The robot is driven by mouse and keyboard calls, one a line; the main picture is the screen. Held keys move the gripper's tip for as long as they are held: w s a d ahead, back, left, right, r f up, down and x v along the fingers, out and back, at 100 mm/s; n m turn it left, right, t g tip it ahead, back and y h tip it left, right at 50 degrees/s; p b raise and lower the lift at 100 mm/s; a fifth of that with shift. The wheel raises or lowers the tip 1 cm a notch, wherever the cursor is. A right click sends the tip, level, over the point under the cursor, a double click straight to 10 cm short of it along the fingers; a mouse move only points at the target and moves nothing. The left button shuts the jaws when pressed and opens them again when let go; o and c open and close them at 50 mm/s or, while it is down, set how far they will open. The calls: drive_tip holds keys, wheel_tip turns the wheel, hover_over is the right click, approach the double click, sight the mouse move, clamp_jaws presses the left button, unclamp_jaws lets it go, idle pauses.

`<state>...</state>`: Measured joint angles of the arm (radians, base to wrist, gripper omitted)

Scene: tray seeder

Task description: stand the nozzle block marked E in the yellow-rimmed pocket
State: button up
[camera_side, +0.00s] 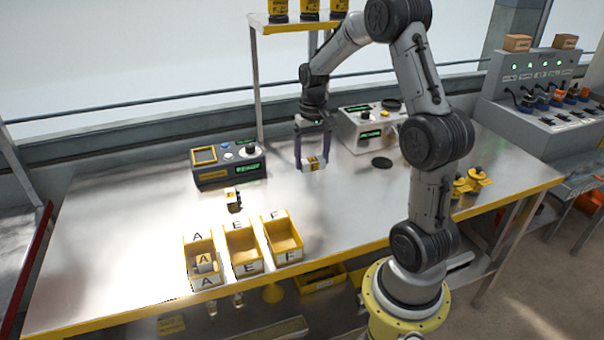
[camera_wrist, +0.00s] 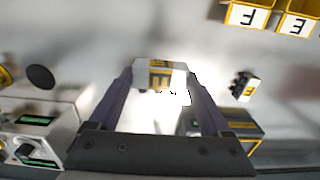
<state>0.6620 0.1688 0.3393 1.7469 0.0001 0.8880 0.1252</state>
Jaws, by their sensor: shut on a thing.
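My gripper (camera_side: 312,168) is shut on a white block with a yellow, dark-marked band (camera_side: 313,163) and holds it above the table's back middle. In the wrist view the held block (camera_wrist: 160,76) sits between the fingertips; its letter is not readable. A similar block (camera_side: 232,199) stands on the table left of my gripper, its letter too small to read; it also shows in the wrist view (camera_wrist: 244,86). Three yellow bins stand in front, marked A (camera_side: 187,246), E (camera_side: 230,235) and F (camera_side: 299,252). A block marked A (camera_side: 205,262) is in bin A. Bins E and F look empty.
A control box (camera_side: 228,168) stands at the back left, and another white box (camera_side: 362,128) behind my gripper. A dark disc (camera_side: 381,162) lies to its right. Yellow parts (camera_side: 472,182) stand at the right edge. The table between my gripper and the bins is clear.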

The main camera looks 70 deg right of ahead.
hover_over(297, 182)
drive_tip(key=f, duration=0.7)
drive_tip(key=shift+s+a, duration=0.25)
drive_tip(key=shift+a, duration=0.05)
drive_tip(key=shift+w+d+f, duration=0.2)
drive_tip(key=shift+w+f, duration=0.05)
drive_tip(key=shift+f, duration=1.6)
drive_tip(key=shift+f, duration=0.15)
drive_tip(key=o, duration=1.3)
